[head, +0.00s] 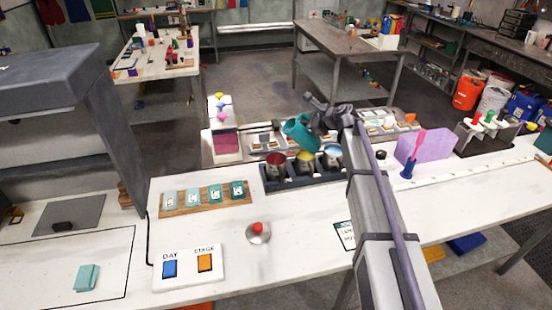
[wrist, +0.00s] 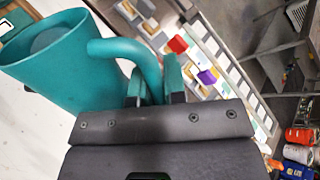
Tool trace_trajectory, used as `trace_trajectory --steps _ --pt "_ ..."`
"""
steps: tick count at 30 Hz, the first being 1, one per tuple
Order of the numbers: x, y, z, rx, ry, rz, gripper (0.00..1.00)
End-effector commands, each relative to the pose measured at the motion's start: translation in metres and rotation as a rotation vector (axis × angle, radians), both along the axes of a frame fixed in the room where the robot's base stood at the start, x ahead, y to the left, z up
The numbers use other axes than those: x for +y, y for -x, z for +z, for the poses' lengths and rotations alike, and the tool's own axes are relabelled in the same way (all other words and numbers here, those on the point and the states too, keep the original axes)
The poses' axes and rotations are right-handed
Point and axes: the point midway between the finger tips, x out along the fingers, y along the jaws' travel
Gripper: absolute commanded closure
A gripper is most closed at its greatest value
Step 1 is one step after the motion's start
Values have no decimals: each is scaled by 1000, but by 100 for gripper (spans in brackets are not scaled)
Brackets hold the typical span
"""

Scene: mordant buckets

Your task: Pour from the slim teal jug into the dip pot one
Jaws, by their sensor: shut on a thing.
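The slim teal jug (head: 298,134) is held in the air above the dark rack of dip pots, tilted in the head view. In the wrist view the jug (wrist: 62,68) fills the upper left, with its handle (wrist: 125,47) towards my gripper. My gripper (head: 317,124) is shut on the handle; its fingers (wrist: 153,84) also show in the wrist view. Below stand three metal pots with coloured tops: a red one (head: 276,160), a yellow one (head: 305,158) and a blue one (head: 332,151). I cannot read which is dip pot one. No stream of liquid is visible.
A wooden board (head: 206,198) with several teal swatches lies left of the rack (head: 290,184). A panel with DAY and STAGE buttons (head: 188,268) and a red-knobbed dish (head: 258,232) are in front. A purple block (head: 424,146) stands at right.

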Motion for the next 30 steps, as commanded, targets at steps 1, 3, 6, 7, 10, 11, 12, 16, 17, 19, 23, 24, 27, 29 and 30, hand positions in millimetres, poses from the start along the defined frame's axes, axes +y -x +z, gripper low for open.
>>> trace_trajectory --steps 1,3,6,7,10,11,12,16,17,19,23,24,27,29,30 --pt "0 0 1 -1 5 0 100" --pt "0 0 1 -3 12 0 100" --pt "1 0 1 -5 22 1 100" --pt "1 0 1 -6 26 1 100" --pt "1 0 0 -8 37 2 100" --pt "1 0 0 -8 41 2 100" --pt "1 0 0 -9 45 1 100" --pt "1 0 0 -12 58 2 100" --pt "1 0 0 -12 61 2 100" --pt "1 0 0 -13 70 3 100" --pt "2 0 0 -17 83 3 100" --pt "2 0 0 -17 88 4 100" --pt "2 0 0 -20 98 4 100" --pt "2 0 0 -21 105 4 100" --pt "2 1 0 -22 110 4 100"
